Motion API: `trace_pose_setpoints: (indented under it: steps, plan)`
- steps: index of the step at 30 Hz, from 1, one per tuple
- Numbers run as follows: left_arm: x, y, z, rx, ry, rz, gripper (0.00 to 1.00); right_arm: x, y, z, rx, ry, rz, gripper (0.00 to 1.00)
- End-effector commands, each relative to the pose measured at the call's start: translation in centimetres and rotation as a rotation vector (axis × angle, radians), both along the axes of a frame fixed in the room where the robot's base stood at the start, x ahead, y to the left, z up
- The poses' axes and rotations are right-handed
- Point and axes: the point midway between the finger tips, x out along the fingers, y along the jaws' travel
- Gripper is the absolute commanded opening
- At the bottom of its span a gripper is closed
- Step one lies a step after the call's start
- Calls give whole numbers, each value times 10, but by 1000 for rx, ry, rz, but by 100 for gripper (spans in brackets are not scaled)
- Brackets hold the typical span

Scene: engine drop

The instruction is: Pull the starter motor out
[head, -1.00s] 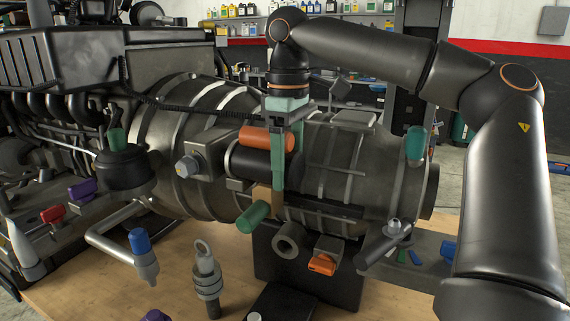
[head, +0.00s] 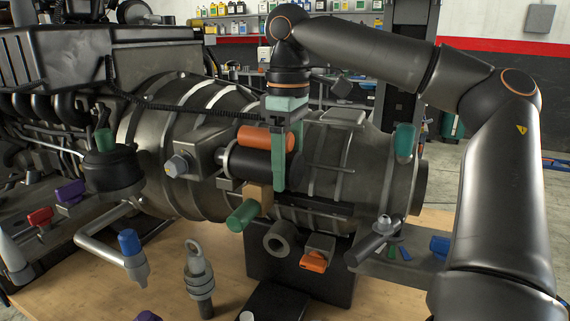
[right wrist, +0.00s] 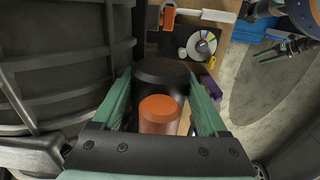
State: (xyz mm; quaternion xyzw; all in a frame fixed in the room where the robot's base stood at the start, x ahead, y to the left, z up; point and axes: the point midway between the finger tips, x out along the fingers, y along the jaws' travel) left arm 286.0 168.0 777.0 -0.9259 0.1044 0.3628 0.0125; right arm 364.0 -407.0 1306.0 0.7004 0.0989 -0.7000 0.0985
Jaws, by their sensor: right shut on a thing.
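The starter motor is a black cylinder (head: 252,163) with a smaller orange cylinder (head: 266,138) along its top, lying beside the big grey ribbed housing. A narrow gap with a bit of metal shows between its left end and the grey block. My right gripper (head: 279,165) comes down from above and is shut on the motor. In the right wrist view the green fingers (right wrist: 160,105) stand on either side of the black body (right wrist: 160,73) and orange cylinder (right wrist: 160,113).
The grey ribbed housing (head: 330,165) is close behind the gripper. A green cylinder (head: 243,214), a grey ring (head: 280,238) and an orange-ended connector (head: 315,260) sit just below. An eye bolt (head: 199,278) stands on the wooden table (head: 95,285).

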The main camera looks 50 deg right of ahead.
Motion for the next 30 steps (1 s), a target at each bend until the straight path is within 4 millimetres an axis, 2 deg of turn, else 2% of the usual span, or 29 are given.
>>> trace_pose_setpoints:
  steps: [17,30]
  plan:
    - [0,0,0,0,0,0,68,-3,-1,1,0,-4,0,0]
    - [0,0,0,0,0,0,68,-16,-5,2,1,-6,1,0]
